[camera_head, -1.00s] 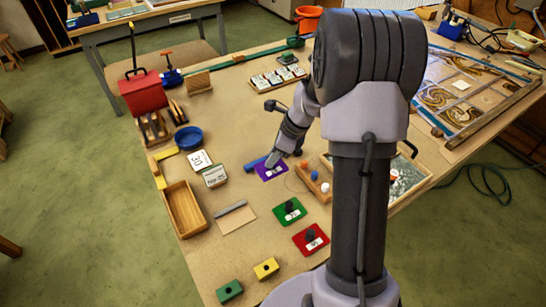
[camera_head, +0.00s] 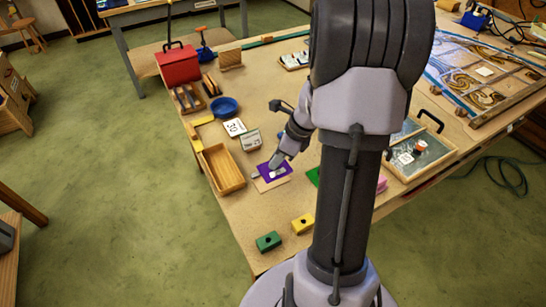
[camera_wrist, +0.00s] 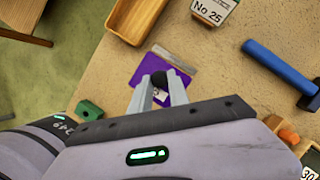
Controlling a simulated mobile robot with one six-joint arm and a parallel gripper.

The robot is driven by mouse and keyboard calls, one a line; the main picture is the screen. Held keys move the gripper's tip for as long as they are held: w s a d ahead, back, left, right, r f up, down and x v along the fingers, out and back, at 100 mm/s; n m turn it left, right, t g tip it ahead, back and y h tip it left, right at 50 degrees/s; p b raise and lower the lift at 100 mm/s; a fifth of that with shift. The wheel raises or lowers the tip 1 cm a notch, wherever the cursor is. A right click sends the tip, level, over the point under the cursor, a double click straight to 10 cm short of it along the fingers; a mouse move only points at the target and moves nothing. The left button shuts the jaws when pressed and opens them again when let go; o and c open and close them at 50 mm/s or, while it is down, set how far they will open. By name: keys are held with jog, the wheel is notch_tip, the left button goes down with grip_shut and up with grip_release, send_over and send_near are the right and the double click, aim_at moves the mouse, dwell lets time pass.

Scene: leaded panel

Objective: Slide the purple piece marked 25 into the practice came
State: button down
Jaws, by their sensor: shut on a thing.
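The purple piece (camera_head: 272,172) is a flat plate with a white label and a dark knob. It also shows in the wrist view (camera_wrist: 180,82). My gripper (camera_wrist: 158,88) is shut on its knob; in the head view my gripper (camera_head: 277,164) is at the piece. The practice came is a grey strip (camera_wrist: 176,59) on a tan board (camera_head: 263,187). The piece is over the board, close beside the strip. I cannot tell whether its edge is in the came or how high it is. The number on its label is not legible.
A wooden tray (camera_head: 222,169) lies left of the board, and a "No 25" sign (camera_wrist: 212,10) stands behind it. A blue-handled tool (camera_wrist: 280,65) lies right in the wrist view. Yellow (camera_head: 303,223) and green (camera_head: 269,241) blocks sit near the front edge.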

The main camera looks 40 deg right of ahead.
aim_at(280, 169)
jog(key=shift+a+f+b, duration=0.1)
jog(key=shift+f+b, duration=2.55)
jog(key=shift+f, duration=0.6)
jog(key=shift+f, duration=0.3)
jog(key=shift+w+d, duration=0.25)
jog(key=shift+w, duration=0.65)
jog(key=c, duration=1.2)
grip_release()
jog(key=shift+o, duration=0.2)
jog(key=shift+r, duration=0.1)
